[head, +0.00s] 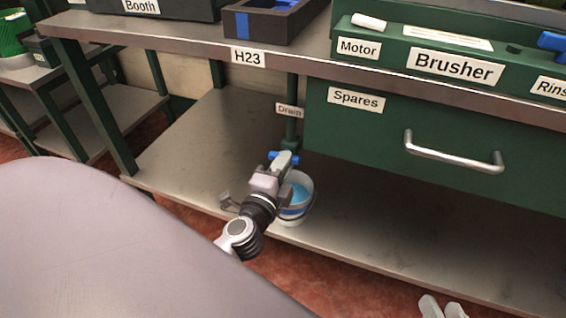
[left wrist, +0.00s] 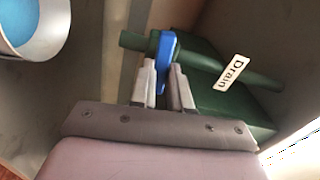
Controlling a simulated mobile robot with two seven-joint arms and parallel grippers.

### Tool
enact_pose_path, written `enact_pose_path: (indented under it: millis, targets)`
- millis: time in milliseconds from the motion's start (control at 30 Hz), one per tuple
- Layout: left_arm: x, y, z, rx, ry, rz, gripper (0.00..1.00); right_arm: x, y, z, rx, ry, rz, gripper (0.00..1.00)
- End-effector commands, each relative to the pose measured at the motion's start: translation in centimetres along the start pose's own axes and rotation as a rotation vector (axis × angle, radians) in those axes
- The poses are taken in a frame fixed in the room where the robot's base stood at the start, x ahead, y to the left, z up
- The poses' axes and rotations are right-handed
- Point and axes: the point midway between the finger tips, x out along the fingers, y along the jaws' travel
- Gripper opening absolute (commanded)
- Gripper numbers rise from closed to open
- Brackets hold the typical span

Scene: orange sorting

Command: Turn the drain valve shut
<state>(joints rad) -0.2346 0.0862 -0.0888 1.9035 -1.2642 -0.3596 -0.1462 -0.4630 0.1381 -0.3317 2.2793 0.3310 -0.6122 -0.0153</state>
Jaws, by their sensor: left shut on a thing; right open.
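The drain valve's blue handle (head: 274,155) sits on a green vertical pipe (head: 291,128) below the shelf top, under a "Drain" label (head: 289,111). My left gripper (head: 283,163) is shut on the handle and covers its middle. In the left wrist view the blue handle (left wrist: 165,60) is between the two fingertips (left wrist: 164,82). The handle looks crosswise to the green pipe (left wrist: 133,41). My right gripper (head: 443,308) shows only its fingertips, apart and empty, at the bottom right edge of the head view.
A bucket (head: 309,186) with blue liquid stands on the lower shelf (head: 195,160), just beside my left gripper; it also shows in the left wrist view (left wrist: 40,54). A green "Spares" drawer (head: 370,135) with a metal handle (head: 453,155) is to the right. The lower shelf's left part is clear.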

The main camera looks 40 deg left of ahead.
Motion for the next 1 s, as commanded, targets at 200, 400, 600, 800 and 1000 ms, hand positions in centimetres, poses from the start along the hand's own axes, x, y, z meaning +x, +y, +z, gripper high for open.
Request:
enact_pose_path:
  millis: [200,400,600,800,1000]
  targets:
    - [-0.03,0.10,-0.04,0.089,0.001,0.001,0.00,-0.19,0.10,0.28,-0.003,-0.008,0.008,0.43]
    - [-0.03,0.15,-0.04,0.124,0.001,0.001,0.00,-0.32,0.26,0.55,-0.005,-0.015,0.013,0.43]
    - [-0.04,0.17,-0.04,0.132,0.001,0.001,0.00,-0.35,0.34,0.62,-0.006,-0.016,0.015,0.43]
    - [-0.04,0.18,-0.04,0.133,0.001,0.001,0.00,-0.35,0.35,0.60,-0.006,-0.016,0.015,0.43]
    - [-0.03,0.16,-0.03,0.131,0.001,0.001,0.43,-0.32,0.34,0.53,-0.006,-0.014,0.014,0.43]
